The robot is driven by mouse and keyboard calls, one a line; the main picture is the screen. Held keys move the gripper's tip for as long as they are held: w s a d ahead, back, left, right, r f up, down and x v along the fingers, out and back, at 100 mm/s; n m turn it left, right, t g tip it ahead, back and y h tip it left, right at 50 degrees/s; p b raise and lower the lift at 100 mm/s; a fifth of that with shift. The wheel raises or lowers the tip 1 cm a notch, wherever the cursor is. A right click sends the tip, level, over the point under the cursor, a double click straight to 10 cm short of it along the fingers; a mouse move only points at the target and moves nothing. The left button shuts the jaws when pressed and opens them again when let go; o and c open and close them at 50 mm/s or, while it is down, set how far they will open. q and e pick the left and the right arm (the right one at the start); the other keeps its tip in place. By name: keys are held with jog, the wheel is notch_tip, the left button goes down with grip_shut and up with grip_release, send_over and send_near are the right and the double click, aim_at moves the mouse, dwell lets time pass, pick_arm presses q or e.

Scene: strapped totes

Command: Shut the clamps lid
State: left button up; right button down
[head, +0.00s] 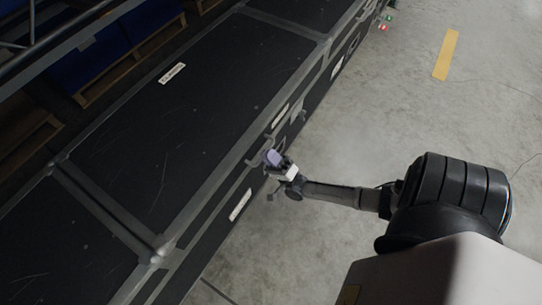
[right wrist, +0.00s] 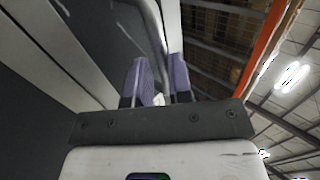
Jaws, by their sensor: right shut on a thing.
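The clamps lid (head: 200,110) is a wide dark panel with grey metal edging and a small white label whose text is too small to read surely. It looks flat on its long tote, though I cannot tell if a gap remains beneath. A grey metal handle (head: 256,163) sticks out at its front edge. My right gripper (head: 272,158), with purple finger pads, is at this handle. In the right wrist view, the two purple fingers (right wrist: 158,82) are shut on the grey handle bar (right wrist: 152,25) running between them. My left gripper is not in view.
More dark lidded sections adjoin at the lower left (head: 45,250) and far end. White labels (head: 240,204) mark the tote's front side. Blue crates on wooden pallets (head: 105,75) stand behind at the upper left. The concrete floor at right is clear, with a yellow stripe (head: 446,54).

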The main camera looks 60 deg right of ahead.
jog(key=c, duration=1.4)
grip_release()
jog(key=shift+f+g, duration=0.3)
jog(key=shift+f, duration=0.55)
jog(key=shift+c, duration=0.2)
jog(key=shift+o, duration=1.4)
jog(key=shift+w+r, duration=0.1)
jog(key=shift+w, duration=0.15)
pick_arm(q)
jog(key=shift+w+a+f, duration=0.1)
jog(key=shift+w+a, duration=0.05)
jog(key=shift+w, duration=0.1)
pick_arm(e)
jog(key=shift+r, duration=0.1)
jog(key=shift+s, duration=0.1)
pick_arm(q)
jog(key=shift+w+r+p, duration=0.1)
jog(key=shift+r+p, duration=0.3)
pick_arm(e)
jog(key=v, duration=1.3)
jog(key=shift+s+f, duration=0.25)
jog(key=shift+s, duration=0.05)
